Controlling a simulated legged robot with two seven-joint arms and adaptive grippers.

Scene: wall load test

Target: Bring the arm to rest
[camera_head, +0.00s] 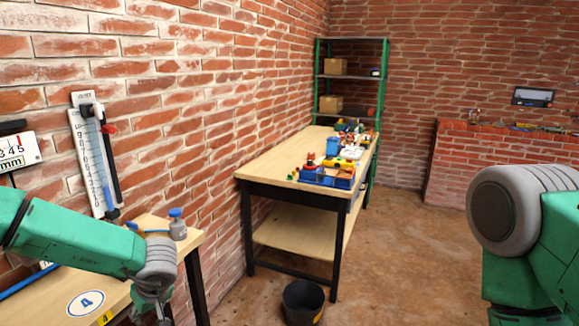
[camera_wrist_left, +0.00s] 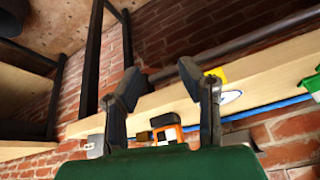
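My left arm (camera_head: 75,240) comes in from the left in the head view, green with a grey wrist. My left gripper (camera_head: 155,308) hangs low at the bottom edge there, over or beside the front edge of the near wooden table; its fingertips are cut off or too small to read. In the left wrist view my left gripper (camera_wrist_left: 160,85) shows two dark fingers spread apart with nothing between the tips. My right arm fills the lower right of the head view as a green link and grey joint; my right gripper is out of frame.
The near table (camera_head: 60,285) carries a round label (camera_head: 86,303) and a small grey bottle (camera_head: 177,226). A gauge (camera_head: 95,160) hangs on the brick wall. A workbench (camera_head: 270,165) holds a blue tray (camera_head: 325,178). A black bucket (camera_head: 303,301) stands on the floor. Open floor lies right.

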